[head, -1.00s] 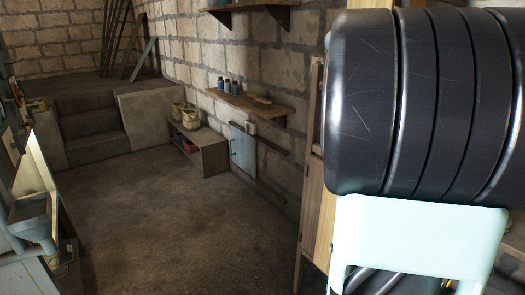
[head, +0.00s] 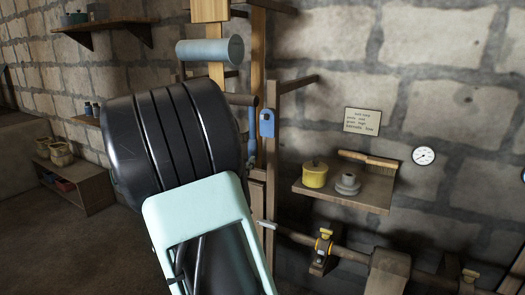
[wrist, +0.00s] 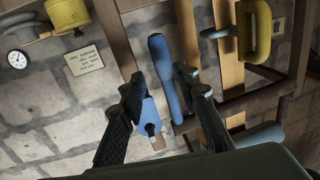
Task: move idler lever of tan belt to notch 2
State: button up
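My gripper (wrist: 161,76) shows in the wrist view with its two black fingers apart and nothing clearly held. A blue rounded handle (wrist: 163,70) and a blue plate with a dark hole (wrist: 150,116) show between the fingers. I cannot tell how far beyond the fingers they are. In the head view the blue handle (head: 252,135) and the blue plate (head: 267,123) are by the wooden posts, right of my arm. My arm hides my gripper there. I cannot make out the tan belt, its idler lever or the notches.
A horizontal shaft with a brown drum (head: 388,272) and yellow-topped brackets (head: 322,248) runs along the lower right wall. A shelf (head: 345,191) holds a yellow pot (head: 315,174). A gauge (head: 424,155) and a sign (head: 362,121) are on the wall. Floor is open at left.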

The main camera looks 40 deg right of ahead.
aim_at(251, 151)
jog(key=x, duration=1)
jog(key=shift+w+d, duration=0.15)
jog(key=shift+w, duration=0.1)
grip_shut()
